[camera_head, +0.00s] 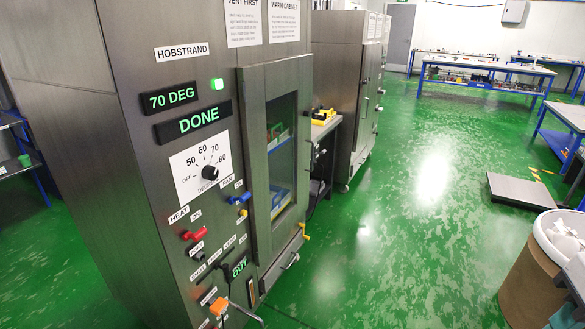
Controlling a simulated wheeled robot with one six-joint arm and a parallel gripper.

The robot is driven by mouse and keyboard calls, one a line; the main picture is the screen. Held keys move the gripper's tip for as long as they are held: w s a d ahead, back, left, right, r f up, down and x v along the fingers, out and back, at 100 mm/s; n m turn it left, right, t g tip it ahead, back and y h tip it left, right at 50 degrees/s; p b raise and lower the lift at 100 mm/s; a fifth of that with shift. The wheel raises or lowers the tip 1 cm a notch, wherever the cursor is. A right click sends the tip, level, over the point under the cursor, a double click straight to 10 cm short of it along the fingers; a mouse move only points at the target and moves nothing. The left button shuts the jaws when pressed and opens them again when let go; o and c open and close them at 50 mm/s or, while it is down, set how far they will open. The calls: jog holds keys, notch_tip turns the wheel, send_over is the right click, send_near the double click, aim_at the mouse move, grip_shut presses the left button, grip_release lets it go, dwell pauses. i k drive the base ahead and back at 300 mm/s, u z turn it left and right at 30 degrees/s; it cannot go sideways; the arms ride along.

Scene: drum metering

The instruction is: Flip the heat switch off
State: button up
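The heat switch (194,235) is a small red lever on the front of the steel HOBSTRAND cabinet (120,130), at lower left in the head view. The HEAT label (179,215) and an ON label (196,213) sit just above it, and another small label sits just below. The lever's red handle points to the right and slightly up; I cannot tell for certain which position it is in. The displays read 70 DEG (171,98) and DONE (198,122). My gripper is not clearly visible in this view.
A dial (209,172), a blue lever (240,197) and an orange handle (218,307) share the panel. The cabinet's windowed door (256,150) is to the right. A brown drum (530,290) stands at lower right. Green floor between is clear.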

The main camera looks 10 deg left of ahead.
aim_at(196, 236)
jog(key=z, duration=0.55)
jog(key=i, duration=3.4)
jog(key=u, duration=3)
